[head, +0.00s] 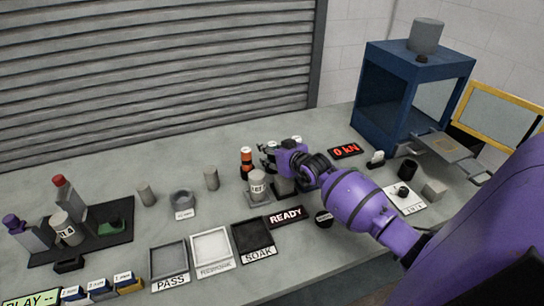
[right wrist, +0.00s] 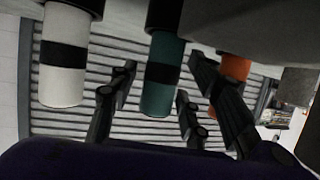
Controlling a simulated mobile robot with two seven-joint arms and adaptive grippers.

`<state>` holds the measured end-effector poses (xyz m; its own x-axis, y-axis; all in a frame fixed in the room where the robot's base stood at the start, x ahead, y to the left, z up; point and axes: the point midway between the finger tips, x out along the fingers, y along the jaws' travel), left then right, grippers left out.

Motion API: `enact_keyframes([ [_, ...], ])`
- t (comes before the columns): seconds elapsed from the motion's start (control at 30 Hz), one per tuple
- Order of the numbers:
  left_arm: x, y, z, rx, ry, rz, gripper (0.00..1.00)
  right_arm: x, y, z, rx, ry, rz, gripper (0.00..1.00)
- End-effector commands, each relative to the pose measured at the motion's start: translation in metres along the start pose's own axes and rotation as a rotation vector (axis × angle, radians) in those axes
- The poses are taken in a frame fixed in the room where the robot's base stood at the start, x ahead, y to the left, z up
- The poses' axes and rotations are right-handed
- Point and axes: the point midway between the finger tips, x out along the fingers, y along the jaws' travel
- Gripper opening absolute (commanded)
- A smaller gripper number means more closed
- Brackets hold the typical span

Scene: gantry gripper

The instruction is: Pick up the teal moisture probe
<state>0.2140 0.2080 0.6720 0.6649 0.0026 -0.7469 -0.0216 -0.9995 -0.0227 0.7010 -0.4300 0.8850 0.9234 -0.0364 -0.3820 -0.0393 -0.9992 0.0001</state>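The teal moisture probe (right wrist: 165,80) with a black band shows in the right wrist view, between the dark fingers of my right gripper (right wrist: 163,68). The fingers are spread, with a visible gap between the left finger and the probe. Contact on the right side is hard to tell. In the head view my right gripper (head: 268,151) is at the back of the bench, beside the orange probe (head: 246,157); I cannot make out the teal probe there. A white probe (right wrist: 63,75) hangs left and the orange one (right wrist: 232,70) right in the wrist view. My left gripper is not in view.
PASS (head: 170,283), rework (head: 216,269) and SOAK (head: 259,256) trays line the front. A blue press frame (head: 364,103) stands right, a dark tool tray (head: 92,243) left. The back-left bench is clear.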

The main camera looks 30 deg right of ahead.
Motion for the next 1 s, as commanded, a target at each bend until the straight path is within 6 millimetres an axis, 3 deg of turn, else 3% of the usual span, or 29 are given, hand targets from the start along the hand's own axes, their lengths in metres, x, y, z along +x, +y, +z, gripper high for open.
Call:
enact_keyframes([
  [0.03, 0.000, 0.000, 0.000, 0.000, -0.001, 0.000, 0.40, 0.000, 0.000, 0.000, 0.000, 0.000, 0.000, 0.33],
  [0.3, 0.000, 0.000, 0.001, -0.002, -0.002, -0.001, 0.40, 0.000, 0.000, -0.001, -0.001, 0.002, 0.000, 0.00],
  [0.57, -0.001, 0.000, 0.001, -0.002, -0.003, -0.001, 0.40, -0.001, 0.000, -0.003, -0.001, 0.003, 0.000, 0.00],
  [0.77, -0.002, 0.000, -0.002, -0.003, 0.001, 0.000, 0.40, -0.006, 0.000, -0.018, -0.001, 0.005, 0.000, 0.00],
  [0.87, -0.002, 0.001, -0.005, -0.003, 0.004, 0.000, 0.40, -0.013, 0.000, -0.033, -0.002, 0.007, -0.001, 0.00],
  [1.0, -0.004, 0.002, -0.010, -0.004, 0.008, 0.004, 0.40, -0.042, -0.002, -0.047, -0.002, 0.007, -0.001, 0.00],
])
